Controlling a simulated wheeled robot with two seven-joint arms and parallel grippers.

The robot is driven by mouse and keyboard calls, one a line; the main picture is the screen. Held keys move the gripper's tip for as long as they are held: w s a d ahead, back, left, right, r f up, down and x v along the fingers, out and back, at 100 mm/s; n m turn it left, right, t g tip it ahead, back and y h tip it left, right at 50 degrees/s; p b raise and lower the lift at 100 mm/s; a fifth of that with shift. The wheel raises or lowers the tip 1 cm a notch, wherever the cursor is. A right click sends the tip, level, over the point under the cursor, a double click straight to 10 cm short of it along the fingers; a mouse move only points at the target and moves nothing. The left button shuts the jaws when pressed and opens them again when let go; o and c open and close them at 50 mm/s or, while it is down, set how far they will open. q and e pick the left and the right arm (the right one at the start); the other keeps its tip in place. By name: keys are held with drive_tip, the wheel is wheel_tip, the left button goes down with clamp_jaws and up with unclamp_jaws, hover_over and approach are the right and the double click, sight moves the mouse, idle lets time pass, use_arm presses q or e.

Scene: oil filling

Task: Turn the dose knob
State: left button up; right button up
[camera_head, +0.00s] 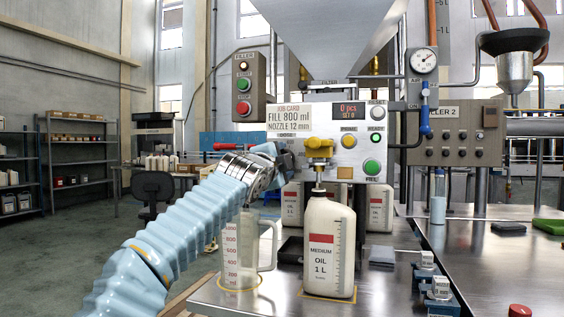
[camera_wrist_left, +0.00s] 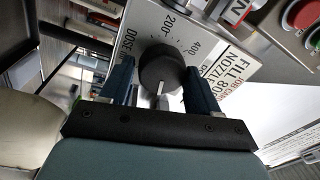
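The dose knob (camera_wrist_left: 160,70) is a round black knob with a white pointer line, on a pale panel marked "DOSE" with 200 and 400 on its scale. In the left wrist view the pointer faces the gripper's palm. My left gripper (camera_wrist_left: 160,85) has its two dark fingers on either side of the knob. A gap shows between the left finger and the knob; the right finger is very close to it, and contact cannot be told. In the head view my left gripper (camera_head: 284,158) is at the panel's left edge and hides the knob. My right gripper is not in view.
The job card (camera_head: 290,117) reads "FILL 800 ml, NOZZLE 12 mm". Under the yellow nozzle (camera_head: 319,146) stands a white oil bottle (camera_head: 325,245). A clear measuring jug (camera_head: 240,255) stands below my left arm. A start/stop box (camera_head: 249,87) is above left.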

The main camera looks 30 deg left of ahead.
use_arm(q)
drive_tip(key=shift+o, duration=1.4)
drive_tip(key=shift+s, duration=0.1)
drive_tip(key=b+v, duration=0.4)
drive_tip(key=v, duration=0.9)
drive_tip(key=shift+s, duration=0.3)
